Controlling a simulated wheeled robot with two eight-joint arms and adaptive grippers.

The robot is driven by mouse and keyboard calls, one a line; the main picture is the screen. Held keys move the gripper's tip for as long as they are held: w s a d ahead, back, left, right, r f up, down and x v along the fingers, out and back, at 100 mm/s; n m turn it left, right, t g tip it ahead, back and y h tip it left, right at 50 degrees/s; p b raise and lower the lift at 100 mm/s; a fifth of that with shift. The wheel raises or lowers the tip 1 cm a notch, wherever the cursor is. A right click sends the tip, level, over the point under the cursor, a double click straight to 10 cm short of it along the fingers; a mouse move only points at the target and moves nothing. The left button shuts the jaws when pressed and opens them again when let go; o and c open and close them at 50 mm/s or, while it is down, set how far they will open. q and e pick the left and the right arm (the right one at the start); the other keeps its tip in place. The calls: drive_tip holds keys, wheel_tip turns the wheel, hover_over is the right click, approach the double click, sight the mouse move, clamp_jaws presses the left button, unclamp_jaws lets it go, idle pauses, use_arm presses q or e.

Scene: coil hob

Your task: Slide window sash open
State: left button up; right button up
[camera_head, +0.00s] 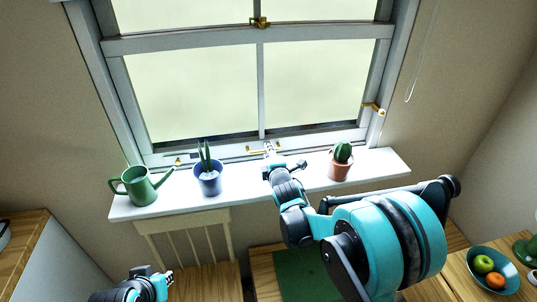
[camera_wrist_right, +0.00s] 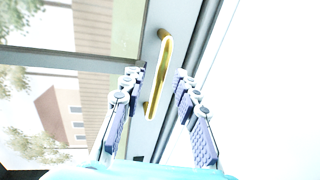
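The window sash is a grey-framed lower pane (camera_head: 190,93) in the head view, with a slim brass handle (camera_head: 250,150) on its bottom rail. In the right wrist view the same brass handle (camera_wrist_right: 159,75) stands upright on the grey rail (camera_wrist_right: 178,28). My right gripper (camera_wrist_right: 160,82) is open, its two fingers on either side of the handle with gaps visible to both. In the head view my right gripper (camera_head: 269,148) is at the bottom rail, covering part of the handle. My left gripper (camera_head: 163,275) is low at the left, away from the window; its finger state is unclear.
On the white sill (camera_head: 240,193) stand a green watering can (camera_head: 138,186), a blue potted plant (camera_head: 208,181) and a cactus in a terracotta pot (camera_head: 339,168). A brass latch (camera_head: 260,22) is on the upper rail. A chair (camera_head: 185,228) and a fruit bowl (camera_head: 491,270) are below.

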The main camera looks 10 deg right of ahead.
clamp_jaws()
drive_tip(key=p, duration=1.7)
approach(269, 84)
drive_tip(key=w, duration=0.1)
drive_tip(key=w+a, duration=0.1)
drive_tip(key=w, duration=0.1)
drive_tip(key=shift+w+a+r, duration=0.2)
drive_tip(key=shift+w+r, duration=0.1)
unclamp_jaws()
drive_tip(key=v, duration=1.2)
